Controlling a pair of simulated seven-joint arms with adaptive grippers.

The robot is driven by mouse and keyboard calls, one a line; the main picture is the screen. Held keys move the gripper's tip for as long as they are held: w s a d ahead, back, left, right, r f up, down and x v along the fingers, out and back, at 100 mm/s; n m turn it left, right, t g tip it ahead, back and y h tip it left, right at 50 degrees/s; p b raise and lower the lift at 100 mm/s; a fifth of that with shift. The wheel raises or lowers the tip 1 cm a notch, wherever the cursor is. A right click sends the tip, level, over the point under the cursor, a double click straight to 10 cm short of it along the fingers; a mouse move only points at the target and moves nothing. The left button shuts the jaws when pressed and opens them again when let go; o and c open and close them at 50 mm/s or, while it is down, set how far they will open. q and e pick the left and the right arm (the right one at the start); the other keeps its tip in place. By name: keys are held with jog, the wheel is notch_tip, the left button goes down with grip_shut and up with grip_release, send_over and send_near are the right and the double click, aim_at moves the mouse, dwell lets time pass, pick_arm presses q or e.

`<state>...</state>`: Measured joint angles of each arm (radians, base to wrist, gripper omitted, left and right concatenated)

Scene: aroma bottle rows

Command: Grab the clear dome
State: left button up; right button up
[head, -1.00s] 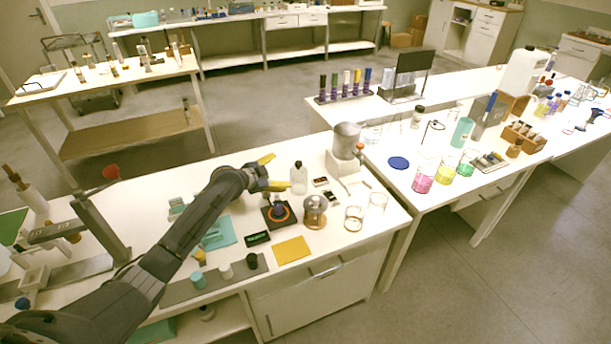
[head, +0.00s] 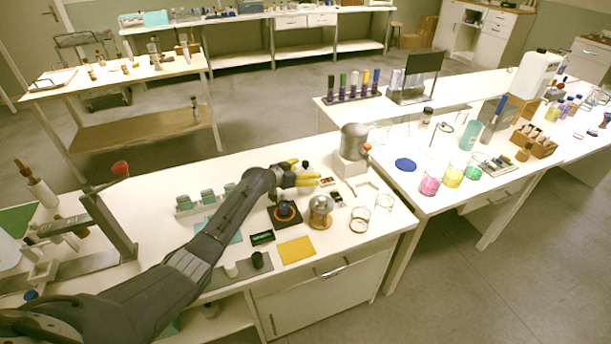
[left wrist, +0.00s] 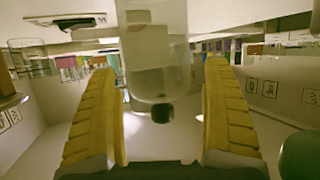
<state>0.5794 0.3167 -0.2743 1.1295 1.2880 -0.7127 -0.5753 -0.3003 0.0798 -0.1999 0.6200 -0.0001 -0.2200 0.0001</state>
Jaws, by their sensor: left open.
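The clear dome (head: 320,205) is a small rounded glass cover on a wooden base, in the head view on the near bench. It stands just right of a black square plate with an orange ring. My left gripper (head: 298,177), with yellow fingers, is behind the dome and is open. In the left wrist view the bottle (left wrist: 156,60) appears between the open fingers (left wrist: 163,110), with a gap on each side. My right gripper is not in view.
A grey-and-white device (head: 353,150) stands right behind the gripper.

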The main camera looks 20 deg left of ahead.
pick_arm(q)
jog(key=shift+w+d+f, duration=0.15)
jog(key=c, duration=1.3)
